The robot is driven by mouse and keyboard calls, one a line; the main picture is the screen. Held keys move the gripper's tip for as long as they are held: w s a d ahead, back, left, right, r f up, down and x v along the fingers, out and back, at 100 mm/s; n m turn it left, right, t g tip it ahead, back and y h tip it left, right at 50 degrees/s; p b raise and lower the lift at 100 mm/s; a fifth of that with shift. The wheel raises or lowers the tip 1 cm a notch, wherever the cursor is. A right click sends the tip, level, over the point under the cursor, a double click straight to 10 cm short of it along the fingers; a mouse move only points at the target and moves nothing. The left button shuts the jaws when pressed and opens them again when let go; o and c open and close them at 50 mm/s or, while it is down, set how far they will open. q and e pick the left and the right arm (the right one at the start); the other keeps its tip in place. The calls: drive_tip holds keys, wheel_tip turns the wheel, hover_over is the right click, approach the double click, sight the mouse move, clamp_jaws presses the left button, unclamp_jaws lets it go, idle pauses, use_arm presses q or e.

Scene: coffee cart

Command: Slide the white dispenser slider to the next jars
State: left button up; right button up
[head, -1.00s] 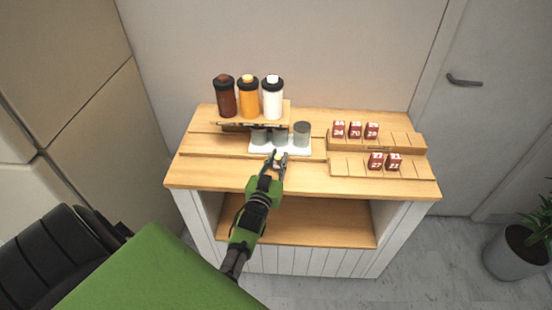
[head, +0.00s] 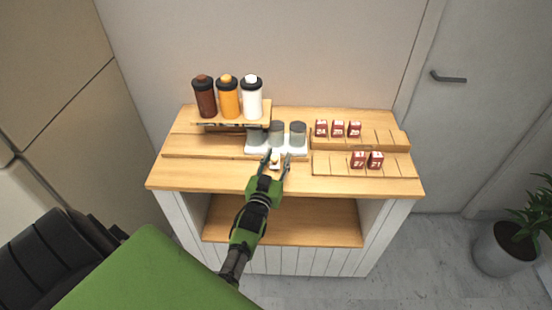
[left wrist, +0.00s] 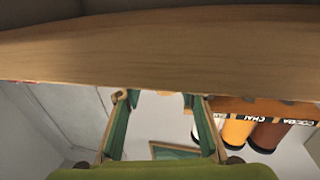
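The white dispenser slider (head: 288,153) lies flat on the cart top and carries three grey jars with dark tops. The left jar (head: 257,138) is partly hidden under the dispenser shelf's right end, roughly below the white dispenser (head: 251,98). The middle jar (head: 277,134) and right jar (head: 298,134) stand to the right of the shelf. A small knob (head: 275,162) is at the slider's front. My left gripper (head: 276,160) is open, its fingers either side of the knob. Its spread fingers also show in the left wrist view (left wrist: 163,122). My right gripper is not in view.
Brown (head: 204,98) and orange (head: 228,98) dispensers stand left of the white one on the raised wooden shelf (head: 215,123). Stepped wooden racks (head: 395,168) with several red numbered blocks are at the right. The front strip of the cart top (head: 350,186) is clear.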

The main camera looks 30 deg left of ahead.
use_arm(q)
drive_tip(key=shift+s, duration=0.4)
drive_tip(key=v, duration=0.6)
drive_tip(key=shift+s+d, duration=0.25)
drive_tip(key=shift+s, duration=0.1)
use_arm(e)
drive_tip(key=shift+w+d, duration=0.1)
use_arm(q)
drive_tip(key=shift+f, duration=0.1)
